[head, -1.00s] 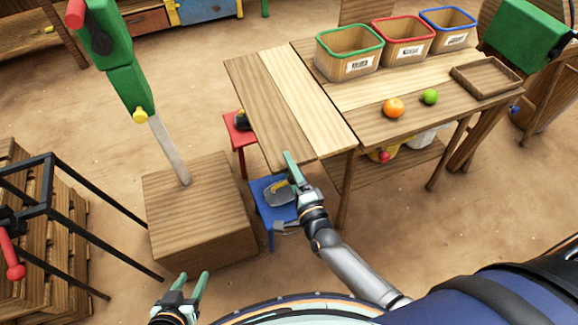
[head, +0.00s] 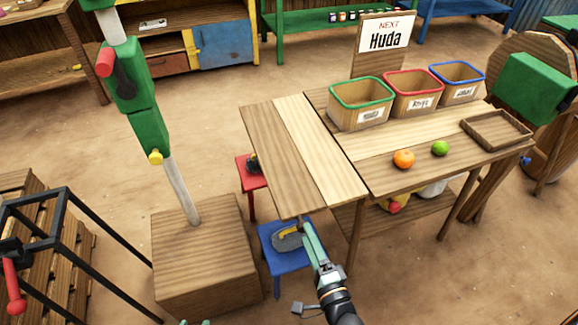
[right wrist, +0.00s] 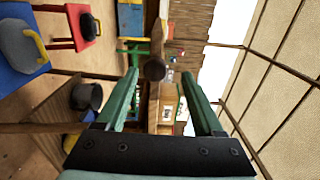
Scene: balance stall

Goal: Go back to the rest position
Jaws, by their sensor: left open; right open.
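My right gripper (head: 308,232) is in front of the table's near edge, in front of and partly over the blue stool (head: 288,258). In the right wrist view its two green fingers (right wrist: 160,78) are spread with nothing between them. My left gripper (head: 195,322) shows only its fingertips at the bottom edge of the head view. The tips are apart, and the rest of it is out of the picture. Neither gripper is seen holding anything.
The wooden table (head: 300,150) carries green (head: 362,100), red (head: 416,92) and blue-rimmed (head: 458,82) bins, an orange (head: 403,158), a green fruit (head: 440,148) and a tray (head: 495,130). A wooden block (head: 205,265) with a post stands left. A black-framed rack (head: 60,240) is far left.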

